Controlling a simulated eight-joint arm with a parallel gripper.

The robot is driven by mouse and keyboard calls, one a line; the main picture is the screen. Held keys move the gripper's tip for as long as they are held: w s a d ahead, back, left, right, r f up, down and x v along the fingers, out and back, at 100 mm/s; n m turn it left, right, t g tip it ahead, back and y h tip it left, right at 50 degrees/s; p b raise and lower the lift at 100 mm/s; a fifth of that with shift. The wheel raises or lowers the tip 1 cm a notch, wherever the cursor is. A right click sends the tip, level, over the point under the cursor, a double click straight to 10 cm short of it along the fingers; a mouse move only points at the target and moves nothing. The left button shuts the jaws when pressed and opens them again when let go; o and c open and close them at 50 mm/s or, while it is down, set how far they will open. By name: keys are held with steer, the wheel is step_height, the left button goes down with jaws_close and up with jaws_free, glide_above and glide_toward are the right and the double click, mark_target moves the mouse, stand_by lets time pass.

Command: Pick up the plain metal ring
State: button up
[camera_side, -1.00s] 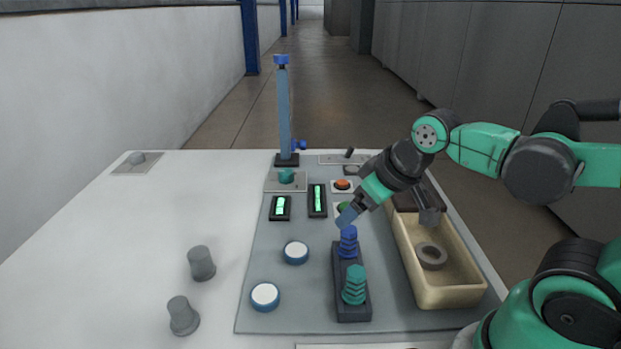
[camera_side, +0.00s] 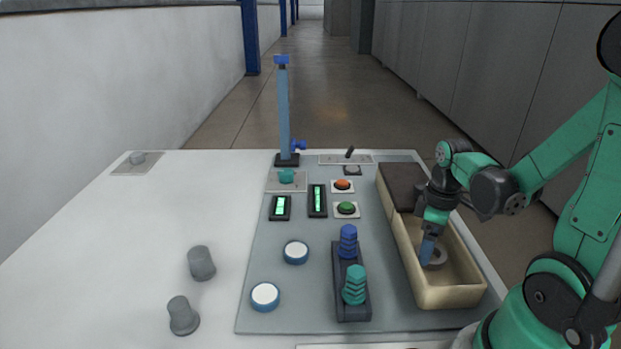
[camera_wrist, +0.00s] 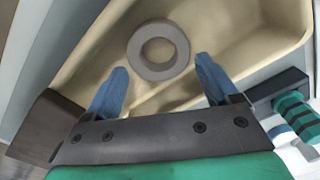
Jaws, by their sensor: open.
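The plain grey metal ring (camera_wrist: 159,50) lies flat on the floor of the beige tray (camera_side: 457,297). In the side view the ring (camera_side: 438,257) is partly hidden behind my finger. My gripper (camera_side: 428,260) reaches down into the tray beside the ring. In the wrist view my gripper (camera_wrist: 160,84) is open, with its two blue fingers apart and nothing between them. The ring sits just beyond the fingertips, roughly centred between them. Whether a finger touches the ring I cannot tell.
The tray walls stand close around my fingers, with a dark brown block (camera_side: 401,186) at the tray's far end. A dark rack with blue and green ribbed pegs (camera_side: 352,310) stands left of the tray. Buttons (camera_side: 346,209) and a blue post (camera_side: 284,110) are farther back.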

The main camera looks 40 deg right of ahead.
steer(key=shift+f, duration=0.8)
steer(key=c, duration=1.1)
step_height(320, 180, up, 19)
steer(key=w+a+f+m, duration=0.2)
steer(key=w+a+m, duration=0.1)
steer(key=w+a, duration=1)
steer(key=shift+w+a+f, duration=0.15)
steer(key=shift+w+f, duration=0.25)
steer(key=shift+w, duration=0.8)
